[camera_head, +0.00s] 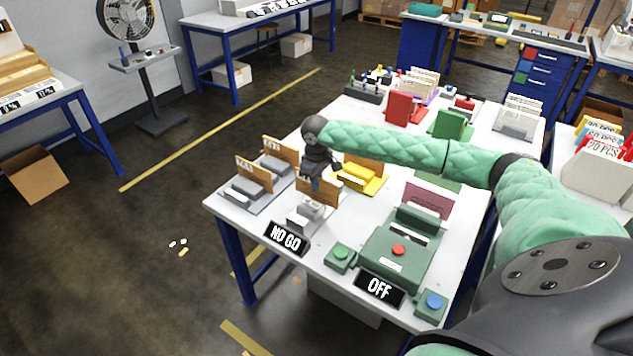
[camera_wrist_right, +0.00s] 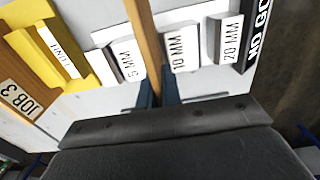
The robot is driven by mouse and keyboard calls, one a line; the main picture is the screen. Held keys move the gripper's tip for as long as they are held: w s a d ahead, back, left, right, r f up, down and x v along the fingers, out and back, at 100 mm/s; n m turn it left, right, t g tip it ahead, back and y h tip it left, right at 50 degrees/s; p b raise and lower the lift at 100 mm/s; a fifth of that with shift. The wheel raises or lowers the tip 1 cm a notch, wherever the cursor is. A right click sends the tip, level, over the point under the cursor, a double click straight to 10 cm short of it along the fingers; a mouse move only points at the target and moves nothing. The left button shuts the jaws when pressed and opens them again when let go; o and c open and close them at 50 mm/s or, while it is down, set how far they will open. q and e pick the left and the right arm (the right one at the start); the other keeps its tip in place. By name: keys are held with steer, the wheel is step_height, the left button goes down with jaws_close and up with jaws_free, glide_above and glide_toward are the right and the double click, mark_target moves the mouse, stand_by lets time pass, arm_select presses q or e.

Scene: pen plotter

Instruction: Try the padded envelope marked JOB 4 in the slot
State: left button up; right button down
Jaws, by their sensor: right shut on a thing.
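My right gripper (camera_head: 315,188) is shut on a thin brown envelope (camera_head: 325,196), above the front left part of the table. In the right wrist view the fingers (camera_wrist_right: 158,95) pinch the envelope (camera_wrist_right: 145,45), seen edge-on. Its label is hidden, so I cannot read JOB 4. The slot gauge (camera_head: 305,215) is just below, with blocks marked 5 MM (camera_wrist_right: 125,60), 10 MM (camera_wrist_right: 182,48) and 20 MM (camera_wrist_right: 229,40). The envelope lines up between the 5 MM and 10 MM blocks. I cannot tell how deep it sits. My left gripper is not in view.
A NO GO sign (camera_head: 286,238) stands in front of the gauge. A yellow holder (camera_head: 362,178) with an envelope marked JOB 3 (camera_wrist_right: 20,100) is beside it. Grey holders with brown envelopes (camera_head: 255,174) stand left. A green machine (camera_head: 397,265) and OFF sign (camera_head: 379,288) are right.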

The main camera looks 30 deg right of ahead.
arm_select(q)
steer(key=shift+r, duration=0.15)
arm_select(e)
steer(key=shift+f, duration=1.25)
stand_by(0.7)
stand_by(0.7)
